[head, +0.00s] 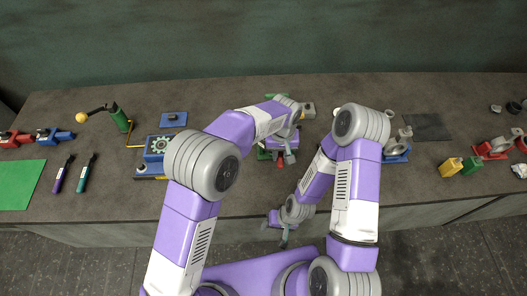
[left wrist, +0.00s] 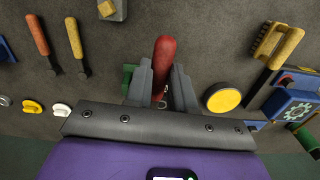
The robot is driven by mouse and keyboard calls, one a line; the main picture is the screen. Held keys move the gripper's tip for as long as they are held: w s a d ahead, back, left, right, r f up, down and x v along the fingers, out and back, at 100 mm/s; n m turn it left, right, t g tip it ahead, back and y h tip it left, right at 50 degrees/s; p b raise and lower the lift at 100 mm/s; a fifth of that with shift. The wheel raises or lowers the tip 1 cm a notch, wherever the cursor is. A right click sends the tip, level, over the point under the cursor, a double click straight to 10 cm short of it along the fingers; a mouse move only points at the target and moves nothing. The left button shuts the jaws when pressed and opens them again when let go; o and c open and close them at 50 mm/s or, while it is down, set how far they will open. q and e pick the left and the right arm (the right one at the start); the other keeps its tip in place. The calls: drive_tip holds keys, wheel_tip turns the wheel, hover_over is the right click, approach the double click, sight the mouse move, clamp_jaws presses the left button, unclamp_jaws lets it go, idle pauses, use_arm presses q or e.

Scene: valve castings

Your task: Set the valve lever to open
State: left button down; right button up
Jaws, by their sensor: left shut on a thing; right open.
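A red lever handle (left wrist: 164,55) stands between the fingers of my left gripper (left wrist: 160,82) in the left wrist view, and the gripper is shut on it. A green part (left wrist: 128,78) shows beside the left finger, and most of the valve body is hidden by the gripper. In the head view my left gripper (head: 284,157) is over the middle of the bench, with a bit of red (head: 280,163) at its tips. The lever's exact angle cannot be told. My right gripper (head: 284,240) is open and empty, low in front of the bench edge.
A blue gear box (head: 157,150) and a green post (head: 120,118) with a yellow-balled arm stand left on the bench (head: 60,110). A green mat (head: 20,185) lies far left. A yellow disc (left wrist: 222,97) and a brush (left wrist: 277,45) lie near my left gripper. Castings stand right.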

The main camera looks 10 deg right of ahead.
use_arm(q)
drive_tip(key=shift+s+d+r+n, duration=0.1)
drive_tip(key=shift+d+n, duration=0.3)
drive_tip(key=shift+d, duration=0.15)
drive_tip(key=c, duration=1)
unclamp_jaws()
drive_tip(key=shift+d, duration=0.1)
drive_tip(key=shift+o, duration=0.2)
wheel_tip(320, 180, up, 8)
drive_tip(key=shift+f, duration=0.25)
